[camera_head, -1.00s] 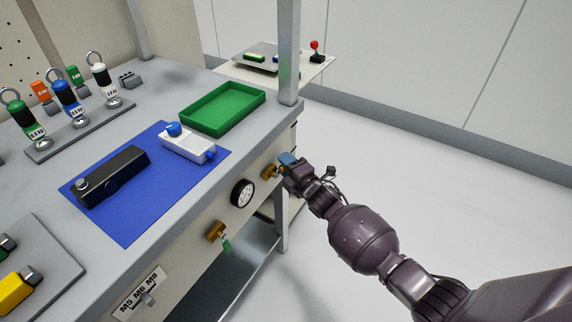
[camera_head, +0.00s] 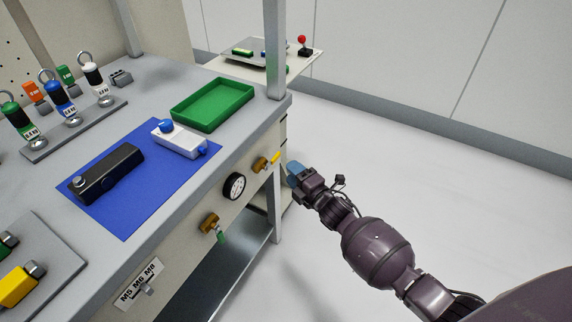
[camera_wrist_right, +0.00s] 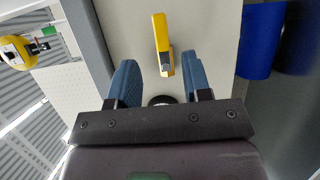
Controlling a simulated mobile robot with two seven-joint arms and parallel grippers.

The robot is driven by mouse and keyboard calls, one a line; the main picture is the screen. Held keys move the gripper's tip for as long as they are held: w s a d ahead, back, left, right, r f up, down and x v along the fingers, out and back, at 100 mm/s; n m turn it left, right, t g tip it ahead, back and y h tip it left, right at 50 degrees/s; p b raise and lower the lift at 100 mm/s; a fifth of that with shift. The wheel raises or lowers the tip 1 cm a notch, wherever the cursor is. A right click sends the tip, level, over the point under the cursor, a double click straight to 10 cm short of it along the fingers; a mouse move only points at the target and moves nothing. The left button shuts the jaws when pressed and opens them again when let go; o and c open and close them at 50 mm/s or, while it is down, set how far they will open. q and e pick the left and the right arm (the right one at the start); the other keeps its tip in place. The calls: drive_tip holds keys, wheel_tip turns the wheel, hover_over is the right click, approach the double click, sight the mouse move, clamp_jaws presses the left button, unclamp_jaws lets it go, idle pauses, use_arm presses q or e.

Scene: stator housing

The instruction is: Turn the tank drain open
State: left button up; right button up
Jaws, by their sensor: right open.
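Two brass valves sit on the bench's front panel, and I see no label naming either as the tank drain. One valve (camera_head: 260,164) has a yellow handle (camera_head: 276,157) pointing to the right, away from its body. The other valve (camera_head: 209,223) has a green handle (camera_head: 221,237) hanging down. My right gripper (camera_head: 293,172) is open and empty, right of the yellow handle and apart from it. In the right wrist view, the yellow handle (camera_wrist_right: 162,45) shows beyond the gap between the blue fingertips (camera_wrist_right: 161,75). My left gripper is not in view.
A round gauge (camera_head: 234,186) sits between the valves. A bench post (camera_head: 275,150) stands close by my right gripper. A green tray (camera_head: 212,104) and a blue mat (camera_head: 125,215) lie on the bench top. Open floor lies to the right.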

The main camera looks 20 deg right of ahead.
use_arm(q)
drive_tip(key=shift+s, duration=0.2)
use_arm(e)
drive_tip(key=shift+v, duration=1.2)
use_arm(q)
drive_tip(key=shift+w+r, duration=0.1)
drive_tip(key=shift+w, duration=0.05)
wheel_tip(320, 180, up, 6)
drive_tip(key=p, duration=0.7)
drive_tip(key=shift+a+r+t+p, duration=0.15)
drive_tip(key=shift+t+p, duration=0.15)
drive_tip(key=shift+p, duration=0.1)
use_arm(e)
drive_tip(key=s+d+m+g+h, duration=0.1)
drive_tip(key=s+m+g+h, duration=0.1)
drive_tip(key=s+m, duration=0.8)
drive_tip(key=s+d+r+m+g+h, duration=0.1)
drive_tip(key=s+m+g, duration=0.3)
drive_tip(key=s, duration=2.1)
drive_tip(key=m+h, duration=0.1)
drive_tip(key=m, duration=0.5)
drive_tip(key=shift+r+h, duration=0.3)
drive_tip(key=shift+r, duration=0.05)
